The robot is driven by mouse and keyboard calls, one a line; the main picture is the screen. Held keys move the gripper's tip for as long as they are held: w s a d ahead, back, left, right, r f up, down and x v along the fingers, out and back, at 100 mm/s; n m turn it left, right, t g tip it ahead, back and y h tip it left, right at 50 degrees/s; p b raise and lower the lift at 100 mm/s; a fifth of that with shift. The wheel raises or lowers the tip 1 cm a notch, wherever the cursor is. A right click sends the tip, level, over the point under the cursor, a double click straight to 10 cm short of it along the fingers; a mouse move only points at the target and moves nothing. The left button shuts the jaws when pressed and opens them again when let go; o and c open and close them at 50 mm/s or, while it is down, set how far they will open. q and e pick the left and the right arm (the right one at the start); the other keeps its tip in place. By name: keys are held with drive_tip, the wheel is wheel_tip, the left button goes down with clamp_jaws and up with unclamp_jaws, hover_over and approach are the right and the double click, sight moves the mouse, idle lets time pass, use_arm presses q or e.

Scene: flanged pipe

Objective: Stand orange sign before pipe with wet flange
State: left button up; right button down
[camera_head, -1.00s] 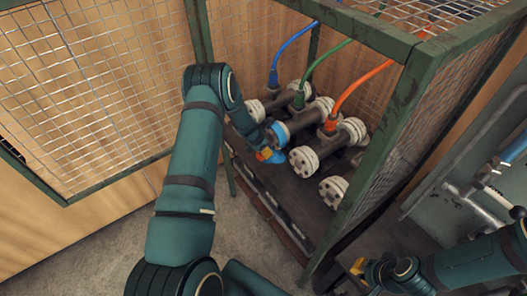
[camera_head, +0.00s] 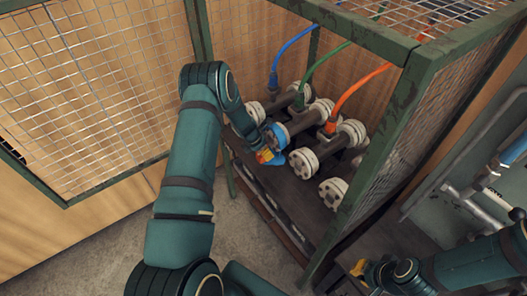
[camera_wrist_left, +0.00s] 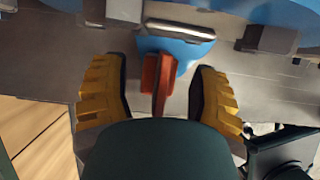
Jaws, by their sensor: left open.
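The orange sign (camera_wrist_left: 157,80) shows in the left wrist view as a narrow, upright orange-red piece between my left gripper's yellow fingers (camera_wrist_left: 158,95). A gap shows on each side of it, so the fingers are open around it. In the head view my left gripper (camera_head: 268,156) is low in front of the pipes; the sign is hard to tell from the fingers there. The wet flange (camera_head: 278,134) is blue, on the second pipe from the left, just behind my left gripper. A blue patch (camera_wrist_left: 180,50) lies behind the sign. My right gripper (camera_head: 360,268) is at the lower right.
Several dark pipes with pale flanges (camera_head: 303,161) stand on a dark bench inside a green-framed mesh cage (camera_head: 375,150). Blue, green and orange hoses (camera_head: 362,80) run down to them. Cage posts stand close by my left arm. Bare floor lies in front.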

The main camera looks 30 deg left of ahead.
use_arm(q)
drive_tip(key=p+v, duration=0.2)
drive_tip(key=v, duration=0.8)
drive_tip(key=s+d+f+m+g+h, duration=0.1)
drive_tip(key=s+d+m, duration=1)
drive_tip(key=d+m, duration=0.3)
drive_tip(key=s+d+m+g+h, duration=0.1)
drive_tip(key=s+d+m, duration=1.1)
drive_tip(key=d+m, duration=0.3)
drive_tip(key=shift+s+d+f+m, duration=0.2)
drive_tip(key=shift+d+f+m, duration=0.05)
drive_tip(key=shift+f+m, duration=0.15)
